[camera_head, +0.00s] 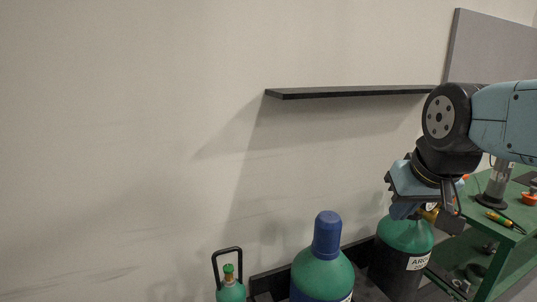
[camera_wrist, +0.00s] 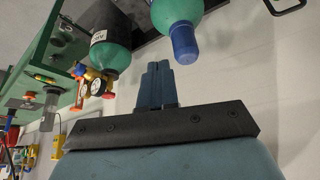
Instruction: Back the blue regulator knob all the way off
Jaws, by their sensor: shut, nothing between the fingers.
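My gripper (camera_wrist: 157,82) is shut and empty; its two blue fingers are together in the wrist view. In the head view my gripper (camera_head: 404,211) is in front of the top of the green-shouldered argon cylinder (camera_head: 405,238). The brass regulator (camera_head: 430,214) shows partly behind it. In the wrist view the regulator (camera_wrist: 93,83), with its gauges and a red part, sits by the argon cylinder (camera_wrist: 110,57), left of the fingers and apart from them.
A green cylinder with a dark blue cap (camera_head: 327,237) stands left of the argon cylinder. A small green cylinder (camera_head: 231,288) stands farther left. A black shelf (camera_head: 350,92) is on the wall above. A green workbench (camera_head: 500,215) with tools is at the right.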

